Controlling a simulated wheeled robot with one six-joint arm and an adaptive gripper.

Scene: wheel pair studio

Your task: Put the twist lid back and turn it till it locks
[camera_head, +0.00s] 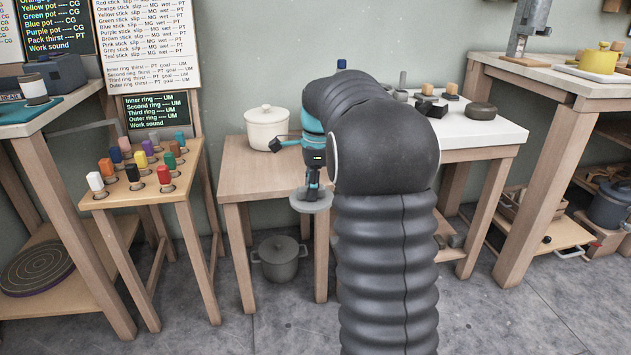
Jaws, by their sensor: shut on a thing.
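My gripper (313,188) points down in front of the small wooden table's right side. It is shut on a light grey round disc, which looks like the twist lid (299,203). The lid is held about level, near the table's front edge, and appears clear of the tabletop. My arm covers much of the view to the right of it. I cannot tell which container the lid belongs to; it may be hidden behind my arm.
A cream pot (264,128) with its lid on stands on the wooden table (240,178). A grey lidded pot (280,261) stands on the floor below. Coloured pegs fill a stand (187,182) at left. A white-topped table (496,135) holds small items at right.

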